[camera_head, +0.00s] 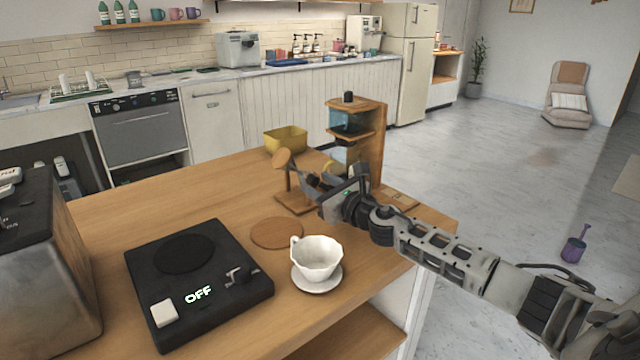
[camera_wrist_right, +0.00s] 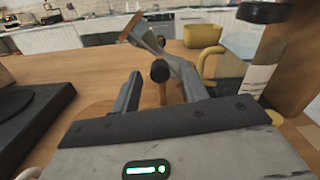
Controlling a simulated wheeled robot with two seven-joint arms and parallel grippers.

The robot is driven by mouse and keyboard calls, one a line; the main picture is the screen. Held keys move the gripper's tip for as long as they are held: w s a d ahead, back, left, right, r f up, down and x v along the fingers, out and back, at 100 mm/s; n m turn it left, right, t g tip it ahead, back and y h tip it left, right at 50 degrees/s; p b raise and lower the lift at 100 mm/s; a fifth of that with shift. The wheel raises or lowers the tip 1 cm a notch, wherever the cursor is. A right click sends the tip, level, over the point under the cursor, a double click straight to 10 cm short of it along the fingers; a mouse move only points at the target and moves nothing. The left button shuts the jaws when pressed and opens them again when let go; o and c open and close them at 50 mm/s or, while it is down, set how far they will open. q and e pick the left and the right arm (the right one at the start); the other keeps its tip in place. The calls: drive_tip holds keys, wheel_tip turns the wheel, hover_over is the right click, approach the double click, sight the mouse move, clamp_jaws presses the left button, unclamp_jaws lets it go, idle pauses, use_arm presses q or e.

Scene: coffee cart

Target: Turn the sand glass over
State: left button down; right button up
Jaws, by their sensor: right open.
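The sand glass (camera_head: 282,158) stands on a wooden base (camera_head: 291,204) near the right end of the wooden counter. One round wooden end cap shows at its upper left, and its body looks tilted. In the right wrist view its cap (camera_wrist_right: 132,27) and pale glass body (camera_wrist_right: 156,42) slant down to the right. A dark round knob (camera_wrist_right: 160,70) in front of a wooden post lies between the fingers. My right gripper (camera_head: 318,184) is open around this knob; contact cannot be told. It hides the sand glass's lower end in the head view. My left gripper is not in view.
A tall wooden stand (camera_head: 376,140) with glass parts is close behind the gripper. A yellow container (camera_head: 286,138) is behind the sand glass. A white cup (camera_head: 318,256) on a saucer, a round wooden coaster (camera_head: 277,233) and a black device (camera_head: 198,280) reading OFF are nearer.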

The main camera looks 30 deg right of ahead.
clamp_jaws()
idle(0.4)
drive_tip(key=m, duration=0.4)
drive_tip(key=shift+m+p, duration=0.6)
drive_tip(key=shift+m, duration=1.6)
unclamp_jaws()
